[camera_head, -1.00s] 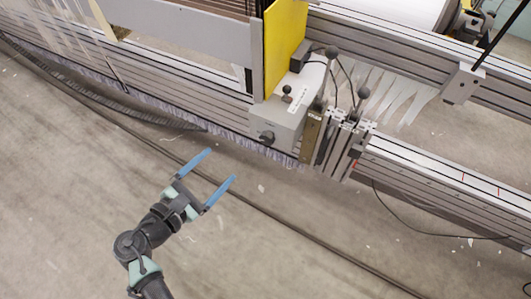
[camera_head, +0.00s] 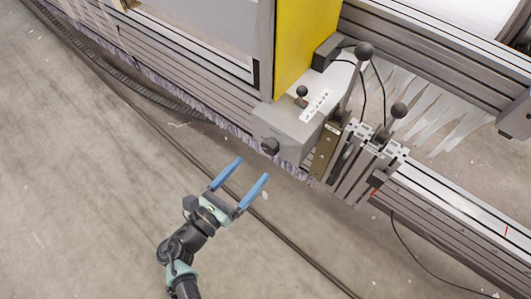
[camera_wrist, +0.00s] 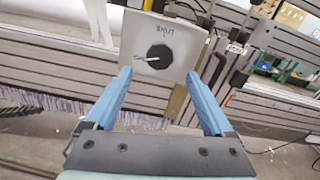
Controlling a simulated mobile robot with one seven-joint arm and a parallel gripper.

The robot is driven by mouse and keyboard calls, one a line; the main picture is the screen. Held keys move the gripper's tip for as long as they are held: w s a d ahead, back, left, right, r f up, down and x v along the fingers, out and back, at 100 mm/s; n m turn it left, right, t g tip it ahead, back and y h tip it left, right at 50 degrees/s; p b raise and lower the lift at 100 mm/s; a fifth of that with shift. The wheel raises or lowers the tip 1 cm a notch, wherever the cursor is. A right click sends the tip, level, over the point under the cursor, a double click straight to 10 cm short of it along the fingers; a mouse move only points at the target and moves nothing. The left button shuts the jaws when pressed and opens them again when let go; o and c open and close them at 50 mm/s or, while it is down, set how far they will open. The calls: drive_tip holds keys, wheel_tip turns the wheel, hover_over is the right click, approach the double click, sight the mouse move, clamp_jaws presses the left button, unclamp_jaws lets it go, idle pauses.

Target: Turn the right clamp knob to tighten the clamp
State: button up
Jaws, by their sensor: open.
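A dark round knob (camera_head: 270,146) sits on the front face of a grey box (camera_head: 290,124) on the machine rail. In the wrist view the knob (camera_wrist: 159,57) has a pale pointer line and stands between my blue fingers, a little beyond their tips. My gripper (camera_head: 254,168) is open and empty, below and just left of the knob in the head view. In the wrist view my gripper (camera_wrist: 157,78) shows both fingers spread. Two levers with black ball ends, one tall (camera_head: 364,50) and one shorter (camera_head: 399,110), rise right of the box.
A yellow panel (camera_head: 305,45) stands behind the box. A small black ball lever (camera_head: 301,91) is on top of the box. Metal clamp plates (camera_head: 365,165) and long rails (camera_head: 450,215) extend right. The floor in front is open, with a dark cable (camera_head: 392,225) hanging right.

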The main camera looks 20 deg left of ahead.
sight(268, 151)
drive_tip(key=b+x, duration=0.2)
drive_tip(key=x, duration=0.5)
drive_tip(key=c, duration=1.4)
